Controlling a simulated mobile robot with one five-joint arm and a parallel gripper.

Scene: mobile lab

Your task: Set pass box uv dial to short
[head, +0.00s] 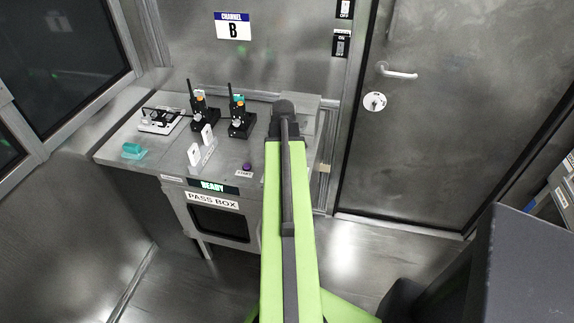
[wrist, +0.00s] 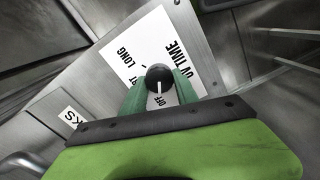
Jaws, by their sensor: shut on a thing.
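The UV dial (wrist: 158,75) is a round black knob with a white pointer line, on a white label plate (wrist: 150,35) marked UV TIME, LONG and OFF. Another word beside the dial is partly hidden by a finger; only its end shows. The pointer line faces the OFF mark. My gripper (wrist: 160,88) has its green fingers on both sides of the knob, shut on it. In the head view my arm hides the dial and fingers. The pass box (head: 238,222) stands below the worktop with its name sign and a READY display (head: 213,186).
The worktop (head: 130,130) holds two black devices (head: 205,118) (head: 240,120), white upright holders (head: 195,154), a teal block (head: 133,150) and a purple start button (head: 247,167). A closed door (head: 430,130) is at the right. Floor (head: 345,255) is open in front of it.

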